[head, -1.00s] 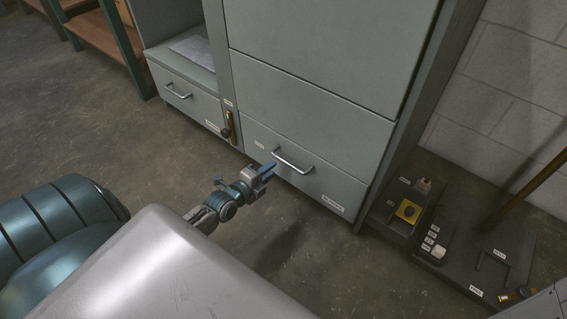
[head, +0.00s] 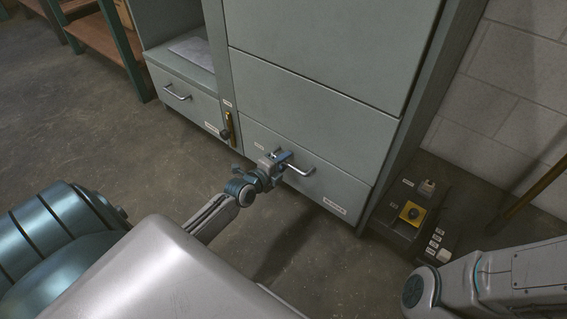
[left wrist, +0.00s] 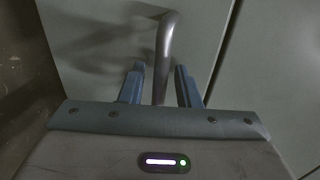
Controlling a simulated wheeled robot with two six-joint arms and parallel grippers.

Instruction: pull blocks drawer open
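The grey lower drawer (head: 345,180) of the tall cabinet has a silver bar handle (head: 303,169) and a white label too small to read. It looks shut, with its front flush with the cabinet. My left gripper (head: 283,157) is at the left part of this handle. In the left wrist view, the handle bar (left wrist: 164,50) runs between the two blue fingers (left wrist: 160,85), with a gap on both sides. The fingers are open around the bar and do not look closed on it. My right gripper is out of view; only part of my right arm shows at lower right.
A second drawer (head: 185,98) with its own handle is to the left, beneath an open shelf. A dark board (head: 415,195) with a yellow switch box (head: 412,213) lies on the floor at right. Bare floor (head: 120,150) is free before the cabinet.

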